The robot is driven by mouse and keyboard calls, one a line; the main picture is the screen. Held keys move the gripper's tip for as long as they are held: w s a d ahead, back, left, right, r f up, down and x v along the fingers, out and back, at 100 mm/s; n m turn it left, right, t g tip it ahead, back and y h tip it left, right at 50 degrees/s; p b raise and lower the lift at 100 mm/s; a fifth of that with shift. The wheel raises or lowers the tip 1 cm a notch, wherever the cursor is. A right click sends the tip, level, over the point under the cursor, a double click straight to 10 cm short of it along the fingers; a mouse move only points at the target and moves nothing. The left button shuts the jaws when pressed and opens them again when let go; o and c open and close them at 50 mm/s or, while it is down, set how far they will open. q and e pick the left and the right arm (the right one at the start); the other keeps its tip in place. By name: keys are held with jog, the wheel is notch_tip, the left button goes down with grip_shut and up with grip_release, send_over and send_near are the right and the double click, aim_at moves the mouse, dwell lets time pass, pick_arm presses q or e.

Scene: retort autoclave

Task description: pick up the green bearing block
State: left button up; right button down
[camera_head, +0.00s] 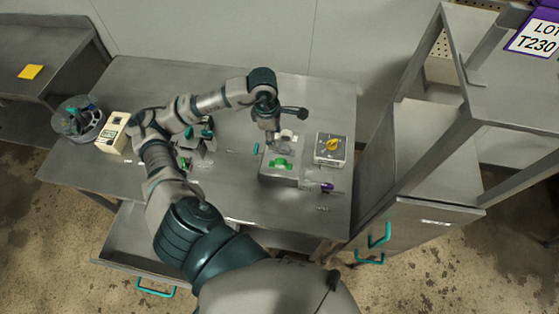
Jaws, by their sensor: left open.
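The green bearing block (280,163) is a small bright green piece. It sits on a grey raised block or tray (272,182) on the right part of the steel table. My left gripper (267,143) is open and points down just behind the green block, slightly to its left in the picture. The gap between its fingers looks empty, and the fingertips are small and partly hard to make out. Whether they touch anything cannot be told. My right gripper does not show.
A box with a yellow knob (332,146) stands close on the right. A purple-tipped item (326,187) lies in front of it. A cream box (114,133) and a round clear container (77,118) stand at the left. An open drawer (135,245) juts out below the table (310,100).

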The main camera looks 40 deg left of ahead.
aim_at(280, 161)
pick_arm(q)
jog(key=f, duration=0.3)
jog(key=d+f, duration=0.1)
jog(key=f, duration=0.2)
jog(key=f+p, duration=0.1)
jog(key=f, duration=0.3)
jog(key=shift+w+d, duration=0.15)
jog(key=shift+w, duration=0.15)
jog(key=shift+f, duration=0.3)
jog(key=f, duration=0.3)
jog(key=f+p, duration=0.1)
jog(key=shift+w+d+f, duration=0.1)
jog(key=shift+d+f, duration=0.1)
jog(key=shift+d, duration=0.1)
jog(key=shift+d+f, duration=0.15)
jog(key=shift+f, duration=0.2)
grip_shut()
